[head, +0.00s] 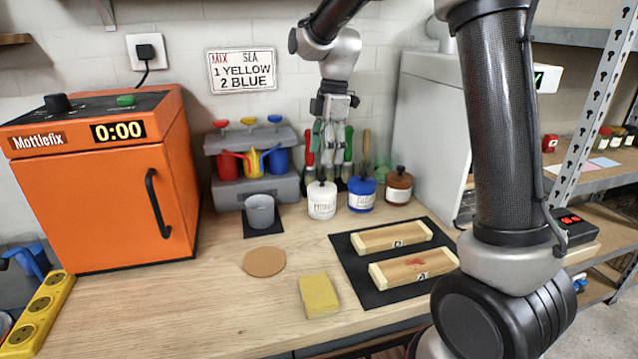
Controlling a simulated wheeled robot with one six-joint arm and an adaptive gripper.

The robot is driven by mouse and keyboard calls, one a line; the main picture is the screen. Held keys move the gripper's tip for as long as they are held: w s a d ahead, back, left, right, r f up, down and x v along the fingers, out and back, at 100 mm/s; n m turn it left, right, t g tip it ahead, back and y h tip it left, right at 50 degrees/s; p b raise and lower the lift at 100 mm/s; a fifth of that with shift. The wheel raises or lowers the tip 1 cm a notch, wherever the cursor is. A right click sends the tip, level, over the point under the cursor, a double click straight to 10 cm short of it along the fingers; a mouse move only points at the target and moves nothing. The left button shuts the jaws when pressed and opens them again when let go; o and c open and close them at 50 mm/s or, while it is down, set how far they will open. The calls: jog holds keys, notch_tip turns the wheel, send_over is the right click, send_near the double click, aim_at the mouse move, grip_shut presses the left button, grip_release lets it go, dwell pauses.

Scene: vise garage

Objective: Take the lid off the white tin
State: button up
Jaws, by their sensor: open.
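The white tin (322,203) stands upright on the wooden bench in the head view. Its lid (321,184) is on it and has a dark knob on top. My gripper (328,172) points down, directly above or slightly behind the tin in the picture. Its fingers are apart and hold nothing. I cannot tell from this one view whether a finger touches the knob.
A blue tin (362,194) and a brown tin (398,188) stand close on the right. A grey cup (260,211) stands left, before a grey dispenser rack (240,160). Upright tools (365,148) are close behind. A cork disc (264,262) and yellow sponge (319,296) lie in front.

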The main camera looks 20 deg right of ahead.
aim_at(322, 177)
jog(key=shift+s+f+n, duration=0.1)
jog(key=shift+f+n, duration=0.05)
jog(key=shift+n, duration=0.35)
jog(key=f, duration=0.5)
jog(key=a+f, duration=0.1)
jog(key=f, duration=0.1)
jog(key=shift+f, duration=0.25)
jog(key=shift+c, duration=0.3)
jog(key=c, duration=1)
jog(key=shift+c, duration=0.2)
